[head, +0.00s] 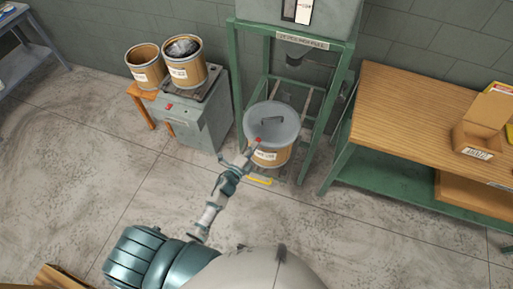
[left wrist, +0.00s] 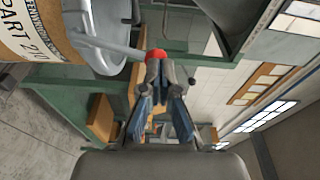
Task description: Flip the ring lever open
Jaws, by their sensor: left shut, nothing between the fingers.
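The fibre drum (head: 270,157) with a grey lid (head: 277,116) stands under the green frame. The ring lever shows by its red knob (head: 258,140) at the lid's front left edge. My left gripper (head: 247,156) is at the drum's front left. Its fingertips (left wrist: 158,72) are together and empty, right at the knob; I cannot tell whether they touch it. My right gripper is not in view.
The green filling frame (head: 240,85) surrounds the drum closely. A grey cabinet (head: 207,125) with two open drums (head: 145,70) on or beside it stands left. A wooden-topped workbench (head: 400,105) stands right. The floor in front is clear.

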